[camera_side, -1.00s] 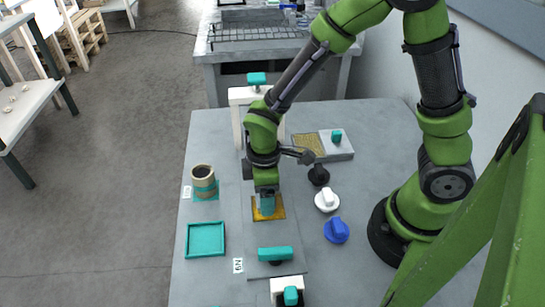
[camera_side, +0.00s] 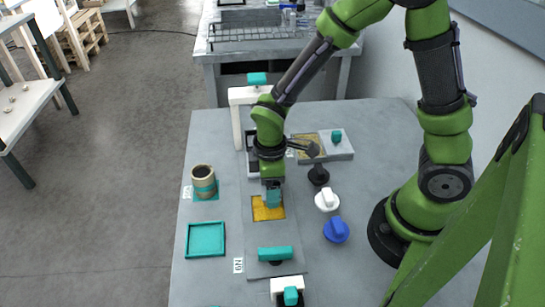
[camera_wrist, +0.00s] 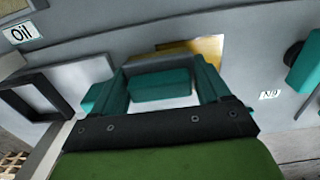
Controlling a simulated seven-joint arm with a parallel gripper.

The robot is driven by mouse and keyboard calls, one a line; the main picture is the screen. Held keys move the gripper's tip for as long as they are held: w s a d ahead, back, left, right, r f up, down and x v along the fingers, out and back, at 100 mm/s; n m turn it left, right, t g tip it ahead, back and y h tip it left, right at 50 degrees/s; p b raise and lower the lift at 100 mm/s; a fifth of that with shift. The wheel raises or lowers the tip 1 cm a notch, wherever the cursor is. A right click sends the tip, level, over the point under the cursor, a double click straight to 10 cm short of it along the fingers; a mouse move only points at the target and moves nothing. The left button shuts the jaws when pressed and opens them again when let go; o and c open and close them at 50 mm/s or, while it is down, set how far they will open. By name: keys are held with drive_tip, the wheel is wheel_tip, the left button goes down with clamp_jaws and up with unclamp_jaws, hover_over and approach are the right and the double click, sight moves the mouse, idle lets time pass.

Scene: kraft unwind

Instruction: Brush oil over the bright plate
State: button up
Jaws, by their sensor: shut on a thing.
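The bright golden plate (camera_side: 267,211) lies flat in the grey strip near the middle of the table. It also shows behind my gripper in the wrist view (camera_wrist: 208,47). My gripper (camera_side: 272,196) is over the plate's far edge and points down. Its teal fingers (camera_wrist: 160,85) are shut on a teal block, which looks like the brush's handle (camera_wrist: 161,86). The brush's lower end is hidden, and I cannot tell whether it touches the plate. A tan cup with a dark inside (camera_side: 203,178) stands to the left on a teal base.
A teal tray (camera_side: 206,226) lies left of the plate. A teal handle (camera_side: 274,254) stands at the strip's near end. A white bracket (camera_side: 237,118) rises behind. White (camera_side: 327,199) and blue (camera_side: 336,231) knobs are to the right. An "Oil" label (camera_wrist: 22,32) shows in the wrist view.

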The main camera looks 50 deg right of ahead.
sight(272, 219)
drive_tip(key=shift+s+a, duration=0.85)
drive_tip(key=shift+a, duration=0.05)
drive_tip(key=shift+s+a, duration=1.7)
drive_tip(key=shift+a, duration=0.2)
drive_tip(key=shift+w+d, duration=0.1)
drive_tip(key=shift+w, duration=0.1)
drive_tip(key=shift+w+d, duration=0.1)
drive_tip(key=shift+w+d+f, duration=0.1)
drive_tip(key=shift+w+d, duration=1.2)
drive_tip(key=shift+d, duration=0.1)
drive_tip(key=shift+w+d, duration=1.15)
drive_tip(key=shift+w, duration=0.05)
